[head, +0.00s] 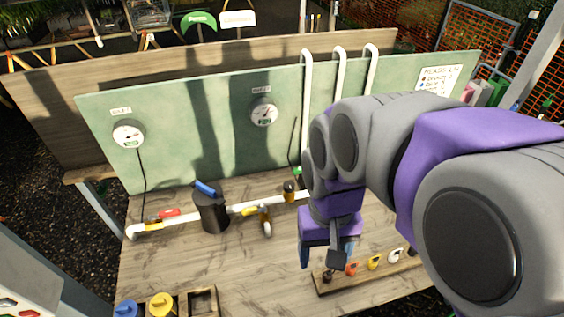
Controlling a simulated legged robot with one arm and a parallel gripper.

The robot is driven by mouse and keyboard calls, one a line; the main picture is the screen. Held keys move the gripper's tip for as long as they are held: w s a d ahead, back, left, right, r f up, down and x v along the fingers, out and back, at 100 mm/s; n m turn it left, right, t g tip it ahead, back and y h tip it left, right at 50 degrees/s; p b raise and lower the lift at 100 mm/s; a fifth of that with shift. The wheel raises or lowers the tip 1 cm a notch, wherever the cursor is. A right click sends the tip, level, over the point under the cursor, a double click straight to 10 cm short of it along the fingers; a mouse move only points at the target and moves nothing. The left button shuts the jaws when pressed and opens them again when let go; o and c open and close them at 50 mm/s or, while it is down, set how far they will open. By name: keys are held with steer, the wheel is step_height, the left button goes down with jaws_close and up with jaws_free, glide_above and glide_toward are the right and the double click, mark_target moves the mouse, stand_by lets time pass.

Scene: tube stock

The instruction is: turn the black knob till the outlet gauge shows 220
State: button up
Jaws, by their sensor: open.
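My gripper (325,258) hangs over the right part of the bench, pointing down. Its fingers are apart, with nothing seen between them. A small black knob (289,186) sits on a brass-coloured fitting on the white pipe, left of and behind my gripper, apart from it. Two round white gauges are on the green panel: a left gauge (128,134) and a right gauge (264,113). Each has a label above and a small green patch on its face. The labels and readings are too small to read surely, so I cannot tell which is the outlet gauge.
A black cylinder (211,214) with a blue top stands at the pipe (245,207). Red (169,213) and yellow handles are along it. A wooden strip (380,276) with several small coloured items lies beneath and right of my gripper. A wooden tray (202,302) is front left.

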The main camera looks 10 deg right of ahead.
steer(key=w+a+r+m+b, duration=0.1)
steer(key=w+a+m, duration=0.15)
steer(key=w, duration=1.65)
steer(key=m+t+b, duration=0.1)
steer(key=m+b, duration=0.1)
steer(key=m, duration=0.3)
glide_above(289, 184)
step_height(289, 184, down, 6)
step_height(289, 184, down, 17)
steer(key=b, duration=0.3)
steer(key=shift+c, duration=0.2)
steer(key=c, duration=1)
steer(key=shift+r, duration=0.1)
